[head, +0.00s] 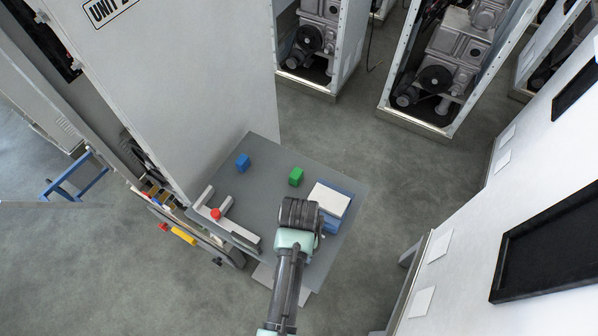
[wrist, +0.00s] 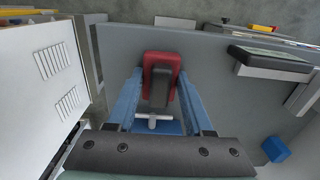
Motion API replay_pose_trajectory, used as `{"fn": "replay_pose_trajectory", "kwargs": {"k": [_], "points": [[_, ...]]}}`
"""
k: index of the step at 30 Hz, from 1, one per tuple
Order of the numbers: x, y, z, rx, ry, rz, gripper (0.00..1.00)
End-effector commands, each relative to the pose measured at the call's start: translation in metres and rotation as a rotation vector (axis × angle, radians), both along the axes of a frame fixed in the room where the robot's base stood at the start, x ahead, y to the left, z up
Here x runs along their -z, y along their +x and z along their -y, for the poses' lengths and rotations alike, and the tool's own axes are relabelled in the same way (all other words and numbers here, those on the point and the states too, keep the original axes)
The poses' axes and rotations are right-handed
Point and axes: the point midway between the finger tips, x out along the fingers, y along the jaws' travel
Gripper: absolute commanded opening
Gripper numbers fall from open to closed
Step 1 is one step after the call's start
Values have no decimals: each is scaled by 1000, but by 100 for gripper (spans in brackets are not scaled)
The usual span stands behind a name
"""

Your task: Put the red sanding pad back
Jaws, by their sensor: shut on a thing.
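The red sanding pad (wrist: 150,60) shows in the wrist view, red with a dark grey block (wrist: 160,88) on its near middle. My gripper (wrist: 159,80) has its two blue fingers on either side of the pad and is shut on it. In the head view my gripper (head: 298,214) is over the right part of the grey table (head: 262,190), and its dark wrist hides the pad. Whether the pad touches the table cannot be told.
A blue block (head: 243,163) and a green block (head: 297,176) stand at the table's back. A white-topped blue box (head: 331,200) stands close beside my gripper. A tall cabinet (head: 180,90) borders the table.

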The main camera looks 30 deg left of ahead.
Motion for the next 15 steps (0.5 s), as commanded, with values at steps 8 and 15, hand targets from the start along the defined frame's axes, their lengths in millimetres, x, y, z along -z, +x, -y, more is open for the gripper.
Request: {"fn": "replay_pose_trajectory", "kwargs": {"k": [8, 15], "points": [[1, 0, 0, 0, 0, 1, 0], [4, 0, 0, 1, 0, 1, 75]]}}
